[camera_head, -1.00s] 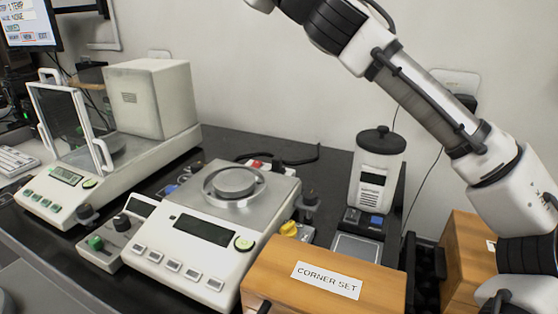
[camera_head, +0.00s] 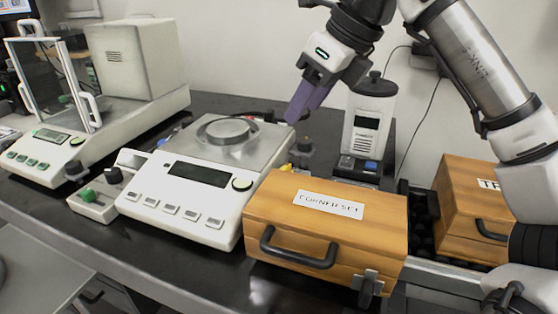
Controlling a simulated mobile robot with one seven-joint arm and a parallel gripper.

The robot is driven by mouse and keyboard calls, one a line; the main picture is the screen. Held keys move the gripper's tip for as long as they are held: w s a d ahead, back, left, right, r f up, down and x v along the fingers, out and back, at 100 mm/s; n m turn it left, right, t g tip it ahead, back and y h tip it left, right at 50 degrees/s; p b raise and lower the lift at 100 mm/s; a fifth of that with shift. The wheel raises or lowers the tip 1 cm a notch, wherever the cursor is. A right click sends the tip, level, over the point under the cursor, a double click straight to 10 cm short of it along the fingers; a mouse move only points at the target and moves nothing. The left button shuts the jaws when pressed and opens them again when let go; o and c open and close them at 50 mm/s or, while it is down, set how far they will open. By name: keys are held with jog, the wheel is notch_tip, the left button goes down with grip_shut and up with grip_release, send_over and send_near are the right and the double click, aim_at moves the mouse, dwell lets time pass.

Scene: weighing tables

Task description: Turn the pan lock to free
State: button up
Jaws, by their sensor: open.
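The open-pan balance (camera_head: 208,170) stands mid-table, with a round metal pan (camera_head: 228,130) inside a ring on its top plate. Its dark display and several buttons face me. A dark knob (camera_head: 304,145) stands at its right rear side. A grey control box left of it carries a green knob (camera_head: 88,195) and a black knob (camera_head: 114,175). No label shows which one is the pan lock. My gripper (camera_head: 294,117), with purple fingers, points down above the balance's right rear corner, near the dark knob. It is open and empty; the fingers overlap in this view.
A wooden case (camera_head: 262,225) labelled "CORNER SET" sits right of the balance. A white canister unit (camera_head: 368,125) stands behind it. Another wooden case (camera_head: 455,215) is at the right. A glass-doored balance (camera_head: 40,150) is at the left. The front table strip is clear.

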aim_at(290, 166)
jog(key=shift+h, duration=0.5)
jog(key=x, duration=0.4)
jog(key=d+b+x, duration=0.1)
jog(key=x, duration=0.4)
jog(key=d+b+x, duration=0.1)
jog(key=x, duration=0.3)
jog(key=shift+a+f, duration=0.1)
jog(key=shift+f, duration=0.65)
jog(key=shift+b, duration=0.3)
jog(key=c, duration=1)
jog(key=m+b, duration=0.1)
jog(key=m, duration=0.2)
jog(key=shift+s+a+t+h, duration=0.1)
jog(key=shift+t+h, duration=0.3)
jog(key=o, duration=1)
